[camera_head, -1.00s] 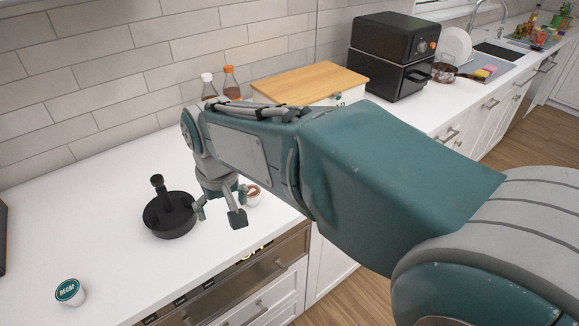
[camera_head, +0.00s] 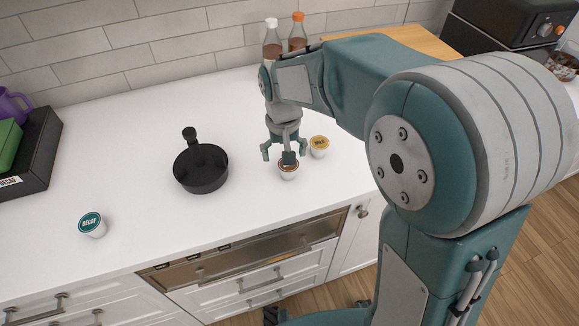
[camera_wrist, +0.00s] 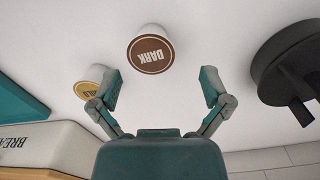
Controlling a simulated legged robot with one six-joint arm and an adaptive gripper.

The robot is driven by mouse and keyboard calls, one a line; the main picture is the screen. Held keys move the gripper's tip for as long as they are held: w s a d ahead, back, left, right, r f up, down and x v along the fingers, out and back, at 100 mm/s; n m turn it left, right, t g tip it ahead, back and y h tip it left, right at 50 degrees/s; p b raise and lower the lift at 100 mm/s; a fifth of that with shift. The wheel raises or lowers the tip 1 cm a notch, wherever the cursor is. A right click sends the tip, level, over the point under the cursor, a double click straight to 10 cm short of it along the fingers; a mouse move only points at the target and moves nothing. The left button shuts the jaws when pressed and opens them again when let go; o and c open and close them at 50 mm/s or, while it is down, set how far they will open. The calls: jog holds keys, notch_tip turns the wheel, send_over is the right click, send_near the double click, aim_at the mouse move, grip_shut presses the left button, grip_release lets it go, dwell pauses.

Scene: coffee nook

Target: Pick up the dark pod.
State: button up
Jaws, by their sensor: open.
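The dark pod (camera_wrist: 150,53) is a white cup with a brown lid marked DARK. In the wrist view it stands on the white counter, just beyond and between my open fingers. In the head view the dark pod (camera_head: 288,172) is partly hidden behind a fingertip. My gripper (camera_head: 283,152) points down above the counter, close to the pod. In the wrist view my gripper (camera_wrist: 160,90) is open, with nothing between its fingers.
A gold-lidded pod (camera_head: 319,147) stands close by on the right. A black round pan-like holder (camera_head: 201,170) is to the left, and a DECAF pod (camera_head: 92,224) is farther left.

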aim_at(290, 170)
jog(key=shift+a+f, duration=0.1)
jog(key=shift+f, duration=0.6)
jog(key=f, duration=0.1)
jog(key=d+f, duration=0.2)
jog(key=shift+f, duration=0.3)
jog(key=shift+a+f, duration=0.1)
jog(key=shift+f, duration=0.35)
jog(key=shift+a, duration=0.6)
jog(key=c, duration=0.4)
jog(key=shift+d, duration=0.2)
jog(key=c, duration=0.5)
jog(key=shift+d, duration=0.25)
